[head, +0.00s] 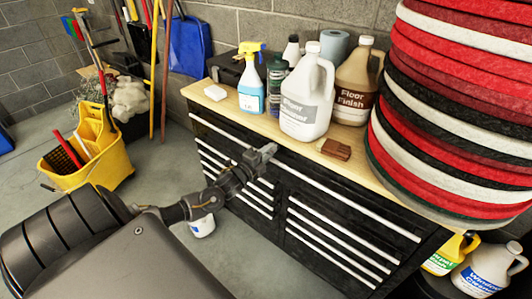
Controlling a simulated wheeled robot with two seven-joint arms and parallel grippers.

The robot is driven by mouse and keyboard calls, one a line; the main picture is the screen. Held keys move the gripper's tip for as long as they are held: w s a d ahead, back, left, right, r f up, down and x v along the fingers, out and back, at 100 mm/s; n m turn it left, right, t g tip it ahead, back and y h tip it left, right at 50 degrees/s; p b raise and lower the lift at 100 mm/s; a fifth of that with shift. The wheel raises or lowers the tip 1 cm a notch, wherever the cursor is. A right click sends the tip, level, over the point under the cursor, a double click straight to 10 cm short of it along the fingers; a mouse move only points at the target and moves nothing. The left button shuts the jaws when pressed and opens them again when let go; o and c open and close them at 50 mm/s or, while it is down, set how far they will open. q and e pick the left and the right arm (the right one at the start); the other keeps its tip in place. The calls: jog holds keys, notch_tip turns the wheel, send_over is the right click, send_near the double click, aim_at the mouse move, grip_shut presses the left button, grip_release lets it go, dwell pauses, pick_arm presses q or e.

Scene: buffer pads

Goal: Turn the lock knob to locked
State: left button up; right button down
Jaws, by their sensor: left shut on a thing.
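My left gripper (264,154) reaches the front of the black tool chest (255,183), just under the wooden top's front edge and near the top drawer's white trim. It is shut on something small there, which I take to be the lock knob. The knob itself is hidden by the gripper, so its turn and any lock mark do not show. My left arm comes in from the lower left. My right gripper is not in view.
On the wooden top (220,97) stand a spray bottle (251,88), a white jug (306,105), a brown floor finish jug (355,88) and a brown block (336,149). A tall pad stack (455,110) fills the right. A yellow mop bucket (90,160) stands left.

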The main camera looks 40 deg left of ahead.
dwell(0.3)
pick_arm(q)
jog(key=o, duration=1)
